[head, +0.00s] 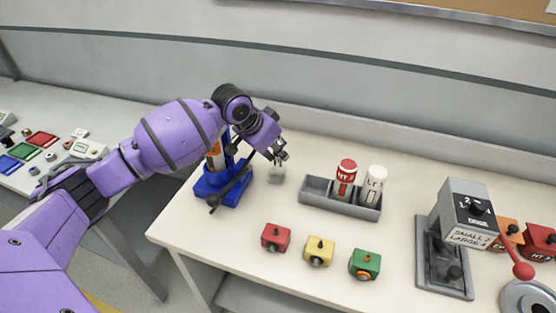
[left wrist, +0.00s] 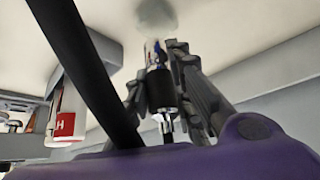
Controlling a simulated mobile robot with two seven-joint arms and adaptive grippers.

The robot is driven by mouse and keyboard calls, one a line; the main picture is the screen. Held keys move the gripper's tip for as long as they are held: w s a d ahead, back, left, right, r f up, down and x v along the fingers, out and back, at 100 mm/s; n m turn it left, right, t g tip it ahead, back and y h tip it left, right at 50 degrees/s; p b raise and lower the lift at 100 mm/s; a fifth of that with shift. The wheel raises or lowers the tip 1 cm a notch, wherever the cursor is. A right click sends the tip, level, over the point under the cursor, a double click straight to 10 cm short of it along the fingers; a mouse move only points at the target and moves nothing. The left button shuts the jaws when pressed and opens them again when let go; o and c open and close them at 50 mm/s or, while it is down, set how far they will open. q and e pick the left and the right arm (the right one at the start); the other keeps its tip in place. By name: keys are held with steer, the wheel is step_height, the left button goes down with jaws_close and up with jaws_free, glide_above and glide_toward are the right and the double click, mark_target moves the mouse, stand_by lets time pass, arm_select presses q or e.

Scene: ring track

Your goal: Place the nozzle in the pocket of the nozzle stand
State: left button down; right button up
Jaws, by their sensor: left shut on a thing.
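My left gripper (head: 279,153) is above the table's back left part, pointing down. In the left wrist view, the gripper (left wrist: 172,85) is shut on a slim black and metallic piece (left wrist: 161,90), which appears to be the nozzle. In the head view the piece is mostly hidden by the fingers. A blue stand (head: 208,187) with an orange and white upright part (head: 214,158) is left of the gripper, partly behind my arm. I cannot tell whether it is the nozzle stand; no pocket is clearly visible. My right gripper is out of view.
A grey tray (head: 323,198) holds a red bottle (head: 345,178) and a white bottle (head: 373,184). Red (head: 275,237), yellow (head: 319,252) and green (head: 365,265) blocks stand in front. A grey lever press (head: 462,215) is at right. Table between the blue stand and tray is mostly bare.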

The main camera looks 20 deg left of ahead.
mark_target(277, 163)
arm_select(q)
steer(key=shift+w+a+f, duration=0.2)
steer(key=shift+w+f, duration=0.1)
steer(key=shift+f, duration=0.1)
steer(key=shift+w+a+f, duration=0.1)
steer(key=shift+f, duration=1.45)
steer(key=shift+f, duration=0.65)
steer(key=c, duration=1.6)
jaws_free()
steer(key=shift+f, duration=0.15)
steer(key=shift+o, duration=0.2)
